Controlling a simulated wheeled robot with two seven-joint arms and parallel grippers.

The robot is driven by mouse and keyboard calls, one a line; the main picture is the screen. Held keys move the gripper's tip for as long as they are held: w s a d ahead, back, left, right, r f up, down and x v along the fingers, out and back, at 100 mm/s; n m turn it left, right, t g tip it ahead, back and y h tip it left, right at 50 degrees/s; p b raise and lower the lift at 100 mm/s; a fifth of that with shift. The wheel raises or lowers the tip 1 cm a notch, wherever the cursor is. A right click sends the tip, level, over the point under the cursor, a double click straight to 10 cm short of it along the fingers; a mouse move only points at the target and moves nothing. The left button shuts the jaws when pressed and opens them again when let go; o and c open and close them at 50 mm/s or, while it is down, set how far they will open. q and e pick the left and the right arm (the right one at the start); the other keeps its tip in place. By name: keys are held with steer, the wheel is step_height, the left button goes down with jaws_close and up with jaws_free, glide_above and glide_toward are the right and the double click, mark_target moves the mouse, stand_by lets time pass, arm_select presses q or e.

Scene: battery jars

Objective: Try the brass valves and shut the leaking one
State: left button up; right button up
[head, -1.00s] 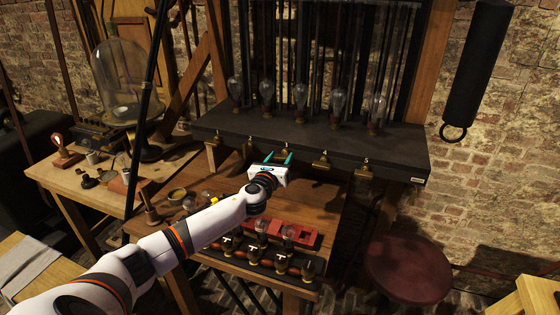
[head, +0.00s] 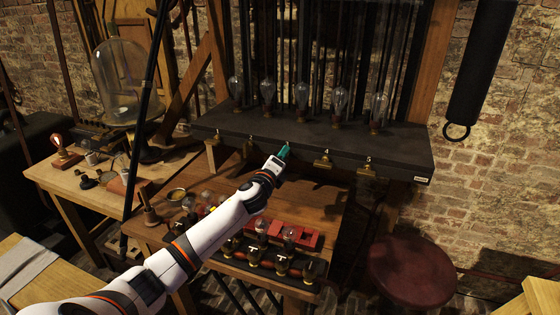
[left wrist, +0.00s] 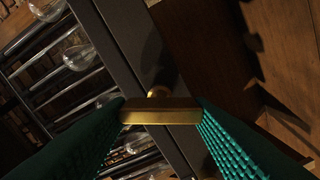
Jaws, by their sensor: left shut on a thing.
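Several brass valves hang along the front edge of a dark shelf (head: 300,138). In the head view, one valve (head: 324,160) and another valve (head: 367,166) show to the right of my left gripper (head: 284,152); one more valve (head: 250,140) shows to its left. The gripper is at the middle valve and mostly covers it. In the left wrist view, its green ribbed fingers are shut on the flat brass handle (left wrist: 160,115) of the middle valve. I cannot tell which valve leaks. My right gripper is out of view.
Glass bulbs (head: 302,98) stand in a row on the shelf above the valves. A wooden bench (head: 322,205) with a red block (head: 305,238) and several small jars lies below. A red stool (head: 412,270) stands at the right. A glass dome (head: 118,85) stands at the left.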

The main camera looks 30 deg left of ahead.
arm_select(q)
steer(key=n, duration=0.5)
steer(key=shift+f+n, duration=0.1)
steer(key=shift+n, duration=0.2)
steer(key=shift+b, duration=0.3)
steer(key=o, duration=1)
steer(key=b+v, duration=0.2)
steer(key=v, duration=1)
